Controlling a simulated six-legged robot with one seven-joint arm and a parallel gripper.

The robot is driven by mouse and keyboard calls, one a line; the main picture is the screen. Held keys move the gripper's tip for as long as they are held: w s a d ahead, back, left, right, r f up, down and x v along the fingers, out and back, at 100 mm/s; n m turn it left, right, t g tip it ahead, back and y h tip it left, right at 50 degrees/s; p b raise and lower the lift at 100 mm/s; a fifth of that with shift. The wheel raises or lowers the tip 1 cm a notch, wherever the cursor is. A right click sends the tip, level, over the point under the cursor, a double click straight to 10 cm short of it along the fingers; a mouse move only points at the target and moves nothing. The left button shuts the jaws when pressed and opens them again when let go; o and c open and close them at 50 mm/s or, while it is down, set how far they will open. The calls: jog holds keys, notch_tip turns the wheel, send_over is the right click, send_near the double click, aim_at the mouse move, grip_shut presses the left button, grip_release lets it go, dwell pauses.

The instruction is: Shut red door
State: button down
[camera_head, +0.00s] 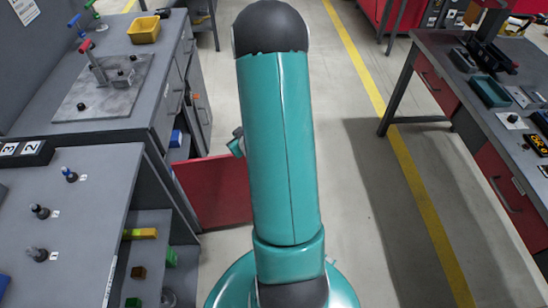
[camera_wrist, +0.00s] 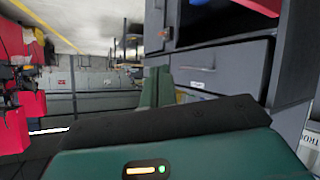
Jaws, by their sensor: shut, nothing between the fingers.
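The red door (camera_head: 213,190) stands open in the head view, swung out from the grey cabinet at the left into the aisle. Its right edge is hidden behind my arm. My gripper (camera_wrist: 157,74) shows in the wrist view as close teal fingers beyond the dark wrist body, with nothing held between them. In the head view only a small part of it (camera_head: 237,143) shows at the left side of my arm, above the door. I cannot tell whether it touches the door. A red piece (camera_wrist: 262,5) at the wrist view's top edge is too cropped to identify.
A grey workbench (camera_head: 120,190) with pegs and an open shelf of coloured blocks (camera_head: 140,234) stands at near left. A bench (camera_head: 135,118) with a yellow bin (camera_head: 144,30) is behind it. Another bench (camera_head: 440,50) stands at right. The floor between is clear, with a yellow line.

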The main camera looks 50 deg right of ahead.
jog(key=s+f+m+t+h, duration=0.2)
jog(key=s+f+m+h, duration=0.5)
jog(key=s+f, duration=1.15)
jog(key=r+x, duration=0.2)
jog(key=x, duration=1.1)
jog(key=shift+s+d, duration=0.25)
jog(key=shift+d, duration=0.25)
jog(key=shift+r, duration=0.1)
